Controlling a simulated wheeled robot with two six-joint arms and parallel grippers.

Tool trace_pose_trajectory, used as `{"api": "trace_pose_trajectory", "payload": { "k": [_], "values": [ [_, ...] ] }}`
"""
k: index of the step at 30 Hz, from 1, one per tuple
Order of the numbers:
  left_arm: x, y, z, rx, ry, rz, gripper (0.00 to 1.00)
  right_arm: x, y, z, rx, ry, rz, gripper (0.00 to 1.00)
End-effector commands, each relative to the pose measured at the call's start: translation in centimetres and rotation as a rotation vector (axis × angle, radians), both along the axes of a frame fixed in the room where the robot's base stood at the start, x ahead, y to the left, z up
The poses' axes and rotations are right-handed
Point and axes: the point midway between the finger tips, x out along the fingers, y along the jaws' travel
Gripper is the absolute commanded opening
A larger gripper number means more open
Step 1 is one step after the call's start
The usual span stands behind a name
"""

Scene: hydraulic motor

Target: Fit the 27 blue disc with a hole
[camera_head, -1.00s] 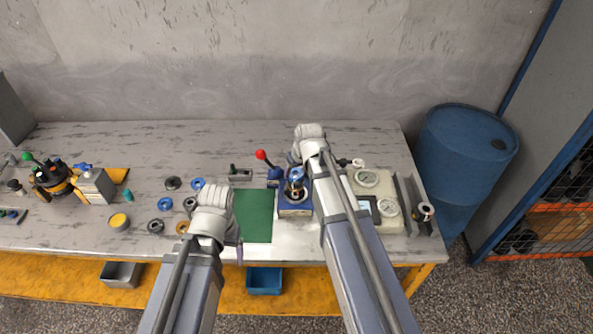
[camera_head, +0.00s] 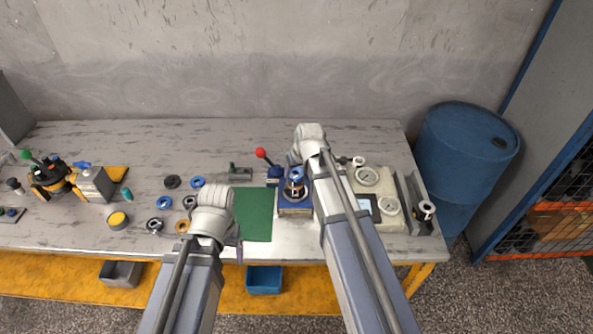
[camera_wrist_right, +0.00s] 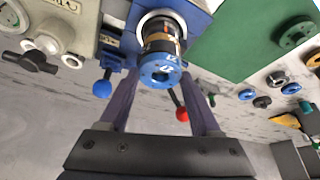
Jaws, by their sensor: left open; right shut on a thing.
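The blue disc with a hole (camera_wrist_right: 160,76) has white digits on its face and is at the near end of the motor's stack in the right wrist view. It also shows on top of the motor (camera_head: 296,174) in the head view. My right gripper (camera_wrist_right: 160,108) has its fingers on either side of the disc and is shut on it. I cannot tell whether the disc is fully seated. The motor stack (camera_wrist_right: 158,38) stands in a blue base (camera_head: 294,210). My left gripper (camera_head: 238,248) is open, near the bench's front edge; its fingers are mostly hidden by its wrist.
A green mat (camera_head: 255,215) lies left of the base. Several loose rings and discs, such as a blue ring (camera_head: 164,203), lie farther left. A red-knobbed lever (camera_head: 261,153) stands behind the base. A gauge unit (camera_head: 384,185) is close on the right.

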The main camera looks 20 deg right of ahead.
Motion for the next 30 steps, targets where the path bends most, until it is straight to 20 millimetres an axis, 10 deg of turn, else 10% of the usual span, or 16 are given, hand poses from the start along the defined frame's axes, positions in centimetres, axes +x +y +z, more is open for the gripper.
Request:
{"api": "trace_pose_trajectory", "payload": {
  "k": [8, 9, 17, 30],
  "values": [
    [0.00, 0.00, 0.02, 0.000, 0.000, 0.000, 0.80, 0.01, 0.00, 0.02, 0.000, 0.000, 0.000, 0.00],
    [0.00, 0.00, 0.02, 0.000, 0.000, 0.000, 0.80, 0.01, 0.00, 0.02, 0.000, 0.000, 0.000, 0.69],
    [0.00, 0.00, 0.01, 0.000, 0.000, 0.000, 0.80, 0.01, 0.00, 0.01, 0.000, 0.000, 0.000, 0.98],
    [0.00, 0.00, 0.03, 0.000, 0.000, 0.000, 0.80, 0.00, 0.00, 0.03, 0.000, 0.000, 0.000, 1.00]
  ]
}}
